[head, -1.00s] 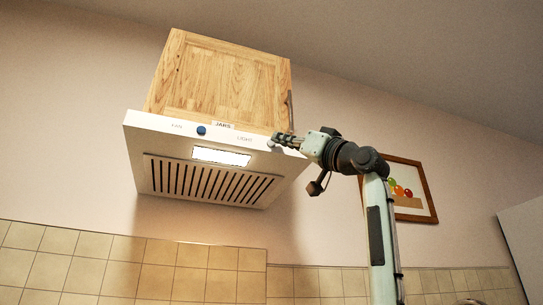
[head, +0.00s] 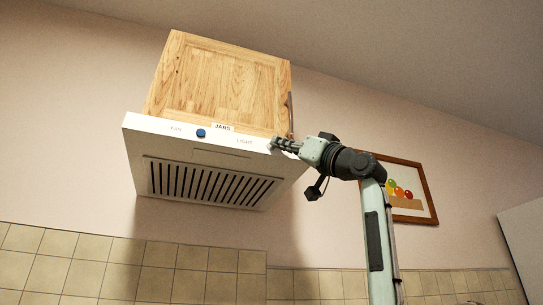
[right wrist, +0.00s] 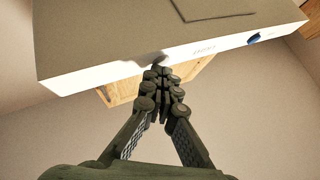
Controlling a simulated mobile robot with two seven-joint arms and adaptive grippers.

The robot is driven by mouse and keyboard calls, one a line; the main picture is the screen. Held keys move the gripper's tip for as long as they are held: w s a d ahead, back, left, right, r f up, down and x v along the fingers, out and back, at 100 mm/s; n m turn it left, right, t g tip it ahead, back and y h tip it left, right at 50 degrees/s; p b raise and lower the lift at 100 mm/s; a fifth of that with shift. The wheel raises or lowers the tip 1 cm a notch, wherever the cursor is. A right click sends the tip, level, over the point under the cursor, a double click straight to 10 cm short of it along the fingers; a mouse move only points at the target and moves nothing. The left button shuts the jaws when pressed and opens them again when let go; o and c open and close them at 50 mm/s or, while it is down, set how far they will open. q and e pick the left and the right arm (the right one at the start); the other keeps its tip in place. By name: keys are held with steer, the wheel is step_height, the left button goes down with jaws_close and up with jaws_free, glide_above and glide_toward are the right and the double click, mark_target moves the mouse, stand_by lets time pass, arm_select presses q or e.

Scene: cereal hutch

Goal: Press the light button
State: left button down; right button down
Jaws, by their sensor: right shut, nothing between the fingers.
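The range hood (head: 150,135) hangs on the wall under a wooden cabinet. Its white front panel carries a "LIGHT" label (head: 244,141); it also shows in the right wrist view (right wrist: 204,49). To the right of the label, a pale light button (head: 273,144) is mostly covered by my fingers. My right gripper (head: 277,143) is shut and empty, its fingertips at the button; I cannot tell whether they touch it. In the right wrist view the gripper (right wrist: 159,70) points at the panel's edge. The lamp panel (head: 221,157) under the hood is dark. My left gripper is out of view.
A blue fan button (head: 201,133) sits by the "FAN" label, left of the light label. A framed picture (head: 432,205) hangs behind my right arm.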

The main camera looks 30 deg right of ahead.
steer(key=shift+s+a, duration=0.1)
steer(key=shift+s, duration=0.2)
steer(key=s+a+b, duration=0.1)
steer(key=s, duration=0.5)
steer(key=shift+a+b, duration=0.2)
steer(key=shift+b, duration=0.1)
